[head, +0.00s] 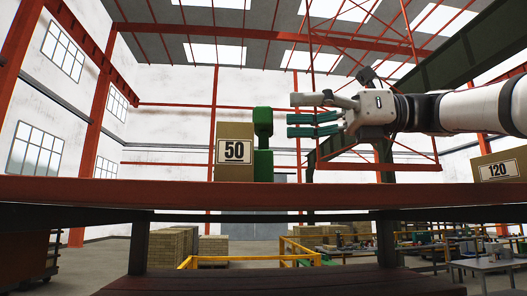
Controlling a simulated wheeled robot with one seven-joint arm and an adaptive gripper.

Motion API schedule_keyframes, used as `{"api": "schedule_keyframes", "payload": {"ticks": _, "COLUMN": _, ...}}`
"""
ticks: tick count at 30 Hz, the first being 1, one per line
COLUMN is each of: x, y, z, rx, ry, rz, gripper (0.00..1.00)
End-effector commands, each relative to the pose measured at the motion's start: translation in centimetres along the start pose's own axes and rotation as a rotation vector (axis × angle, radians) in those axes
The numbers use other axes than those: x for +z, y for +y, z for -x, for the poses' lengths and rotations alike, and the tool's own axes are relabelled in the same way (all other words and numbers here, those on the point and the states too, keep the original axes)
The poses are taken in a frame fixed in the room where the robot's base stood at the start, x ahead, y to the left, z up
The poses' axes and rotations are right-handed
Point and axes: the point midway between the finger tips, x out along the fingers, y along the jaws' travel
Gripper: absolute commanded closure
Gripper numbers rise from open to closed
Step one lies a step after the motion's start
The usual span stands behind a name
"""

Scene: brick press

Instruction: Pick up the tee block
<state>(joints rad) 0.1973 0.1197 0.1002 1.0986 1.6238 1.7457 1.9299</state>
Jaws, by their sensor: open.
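A green block (263,150) stands upright on the red-edged shelf, close against the right side of a tan box marked 50; it may be the tee block, with a wider upper part, a narrow neck and a lower part. My gripper (290,125) is open and empty to the right of the green block, at about the height of its upper part. Its fingers point left toward the block, and a gap shows between them and it. The block's far side is hidden.
The tan box marked 50 (235,170) stands on the shelf (280,195) beside the block. Another box marked 120 (503,166) stands at the far right. The shelf top between my gripper and that box looks clear. Yellow rails and stacked bricks are below and behind.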

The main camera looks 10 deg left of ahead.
Motion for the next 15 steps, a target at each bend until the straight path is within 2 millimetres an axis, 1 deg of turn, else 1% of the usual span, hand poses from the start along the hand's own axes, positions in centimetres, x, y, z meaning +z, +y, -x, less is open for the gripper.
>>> {"api": "schedule_keyframes", "payload": {"ticks": 5, "x": 0.0, "y": 0.1, "z": -1.1, "rx": 0.001, "ry": 0.0, "rz": -0.001, "gripper": 0.22}}
{"api": "schedule_keyframes", "payload": {"ticks": 11, "x": -0.5, "y": 0.7, "z": -3.8, "rx": 0.004, "ry": 0.0, "rz": -0.001, "gripper": 0.22}}
{"api": "schedule_keyframes", "payload": {"ticks": 15, "x": -0.6, "y": 0.6, "z": -5.4, "rx": 0.002, "ry": 0.001, "rz": 0.0, "gripper": 0.22}}
